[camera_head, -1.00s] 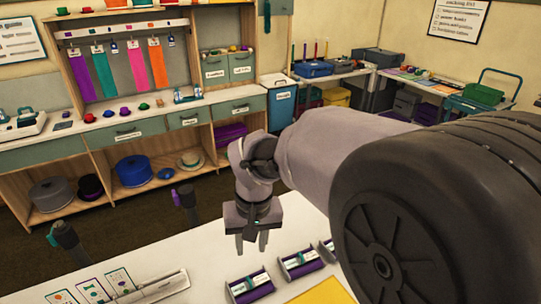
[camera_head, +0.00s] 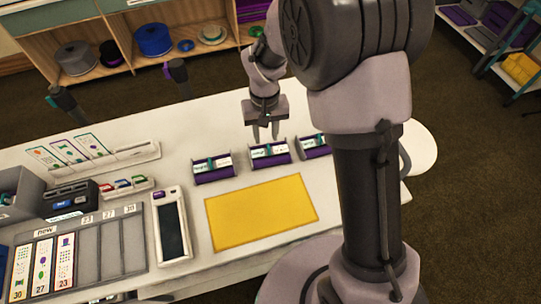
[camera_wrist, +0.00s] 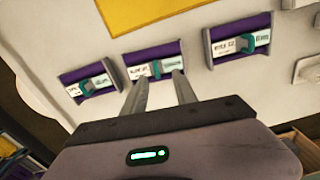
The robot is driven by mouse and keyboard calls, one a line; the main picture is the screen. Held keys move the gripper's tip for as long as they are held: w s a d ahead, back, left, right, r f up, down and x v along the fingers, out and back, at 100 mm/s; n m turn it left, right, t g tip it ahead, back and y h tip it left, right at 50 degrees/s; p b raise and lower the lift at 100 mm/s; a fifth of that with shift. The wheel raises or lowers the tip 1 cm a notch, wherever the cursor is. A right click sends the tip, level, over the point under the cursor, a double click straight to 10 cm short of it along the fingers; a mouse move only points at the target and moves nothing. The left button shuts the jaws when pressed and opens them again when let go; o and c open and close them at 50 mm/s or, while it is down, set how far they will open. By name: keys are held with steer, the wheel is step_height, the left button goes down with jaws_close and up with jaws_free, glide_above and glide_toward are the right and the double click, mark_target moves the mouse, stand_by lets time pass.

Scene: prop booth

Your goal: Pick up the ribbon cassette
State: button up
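Three purple ribbon cassettes with white labels and a teal band lie in a row on the white table: a left one (camera_head: 213,168), a middle one (camera_head: 270,153) and a right one (camera_head: 314,146). The pictures do not show which is meant. My gripper (camera_head: 265,137) points down just behind the middle cassette, open and empty. In the wrist view its two fingers (camera_wrist: 158,85) are apart, with tips at the near edge of the middle cassette (camera_wrist: 153,58). The other two (camera_wrist: 88,84) (camera_wrist: 238,40) lie to either side. Fingertip height is hard to judge.
A yellow mat (camera_head: 262,212) lies in front of the cassettes. To the left are a handheld-like device (camera_head: 172,226), a grey card tray (camera_head: 101,246) and a card rack (camera_head: 140,155). Two dark posts (camera_head: 177,78) (camera_head: 64,101) stand behind the table. Shelves are farther back.

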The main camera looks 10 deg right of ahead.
mark_target(268, 146)
steer(key=f, duration=0.2)
steer(key=f+b, duration=0.1)
steer(key=f, duration=0.1)
steer(key=f+b, duration=0.1)
steer(key=f, duration=0.1)
steer(key=shift+w+d+f, duration=0.2)
steer(key=shift+w+d, duration=0.15)
steer(key=shift+r, duration=0.15)
steer(key=shift+c, duration=1.1)
jaws_close()
